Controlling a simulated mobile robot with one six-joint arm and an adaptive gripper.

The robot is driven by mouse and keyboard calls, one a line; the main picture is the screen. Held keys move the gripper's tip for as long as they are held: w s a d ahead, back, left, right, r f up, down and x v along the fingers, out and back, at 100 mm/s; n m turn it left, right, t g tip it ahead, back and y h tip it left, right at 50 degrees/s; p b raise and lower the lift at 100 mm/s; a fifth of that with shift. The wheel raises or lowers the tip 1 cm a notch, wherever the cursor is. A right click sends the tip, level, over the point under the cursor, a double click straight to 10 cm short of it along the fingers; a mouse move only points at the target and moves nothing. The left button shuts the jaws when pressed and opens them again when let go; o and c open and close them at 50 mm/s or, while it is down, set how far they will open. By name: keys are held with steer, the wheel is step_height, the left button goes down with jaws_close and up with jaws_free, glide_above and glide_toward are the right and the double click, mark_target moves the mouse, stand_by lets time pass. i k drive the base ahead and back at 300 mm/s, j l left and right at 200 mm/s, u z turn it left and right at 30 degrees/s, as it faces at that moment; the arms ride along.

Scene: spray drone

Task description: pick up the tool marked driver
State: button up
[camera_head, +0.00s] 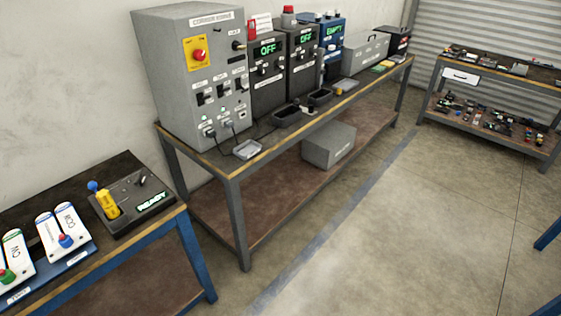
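No label reading "driver" is legible, so I cannot tell which thing is the tool marked driver. A yellow tool-like piece with a blue ball top (106,203) stands in a dark box (134,207) with a green lit display reading READY, on the bench at the lower left. Several white labelled pieces with coloured knobs, one of them with a blue knob (65,241), sit on a blue base (52,277) to its left. My gripper is not in view.
A longer bench (236,175) along the wall holds a grey control cabinet (196,76), boxes with OFF displays (268,66) and small trays (247,150). A grey box (329,145) lies on its lower shelf. Another bench (488,67) stands far right. Floor (390,240) between is clear.

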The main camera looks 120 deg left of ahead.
mark_target(103, 196)
steer(key=u, duration=4.95)
steer(key=i+j, duration=0.1)
steer(key=i, duration=0.75)
steer(key=i+z, duration=0.1)
steer(key=i, duration=0.75)
